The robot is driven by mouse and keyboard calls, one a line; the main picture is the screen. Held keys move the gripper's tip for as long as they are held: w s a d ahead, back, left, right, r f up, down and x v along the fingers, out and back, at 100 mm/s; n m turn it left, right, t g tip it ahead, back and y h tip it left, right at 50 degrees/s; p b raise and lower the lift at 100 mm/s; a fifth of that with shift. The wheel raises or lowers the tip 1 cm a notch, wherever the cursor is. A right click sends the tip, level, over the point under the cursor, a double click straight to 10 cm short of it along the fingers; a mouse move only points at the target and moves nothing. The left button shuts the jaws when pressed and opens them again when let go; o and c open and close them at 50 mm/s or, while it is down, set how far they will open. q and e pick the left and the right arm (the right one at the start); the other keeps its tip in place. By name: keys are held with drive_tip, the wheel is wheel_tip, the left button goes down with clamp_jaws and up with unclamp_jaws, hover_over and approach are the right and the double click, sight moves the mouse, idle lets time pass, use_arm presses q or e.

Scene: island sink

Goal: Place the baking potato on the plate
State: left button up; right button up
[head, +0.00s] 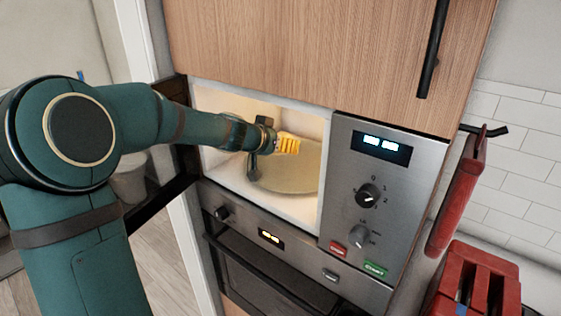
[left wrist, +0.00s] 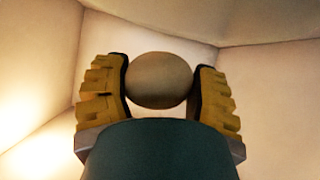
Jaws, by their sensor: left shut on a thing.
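My left gripper (head: 286,144) reaches through the open front of a lit microwave; its yellow fingers show over a round, pale tan disc (head: 294,176) on the microwave floor. I cannot tell whether this disc is the plate or a turntable. In the left wrist view, a smooth brown, rounded baking potato (left wrist: 159,88) sits between the two yellow fingers of the left gripper (left wrist: 160,75), which is shut on it. The potato is not distinguishable in the head view, hidden by the gripper. My right gripper is not in view.
The microwave's control panel (head: 376,195) is right of the opening, and its dark door (head: 178,165) stands open at left. An oven (head: 275,275) is below, a wooden cabinet (head: 310,50) above. Red objects (head: 472,285) stand at lower right. Microwave walls closely surround my gripper.

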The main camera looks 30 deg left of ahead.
sight(280, 172)
use_arm(q)
drive_tip(key=f+b, duration=0.1)
drive_tip(key=f, duration=0.1)
drive_tip(key=f+b, duration=0.1)
drive_tip(key=f, duration=0.2)
drive_tip(key=shift+s+a+f, duration=0.1)
drive_tip(key=shift+s+f, duration=0.1)
drive_tip(key=shift+f, duration=0.05)
drive_tip(key=shift+w+f, duration=0.25)
drive_tip(key=shift+w, duration=0.05)
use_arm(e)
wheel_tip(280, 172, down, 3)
use_arm(q)
drive_tip(key=shift+s, duration=0.1)
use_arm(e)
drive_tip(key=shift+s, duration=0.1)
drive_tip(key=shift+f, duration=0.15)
use_arm(q)
drive_tip(key=o, duration=1.3)
drive_tip(key=shift+f, duration=0.1)
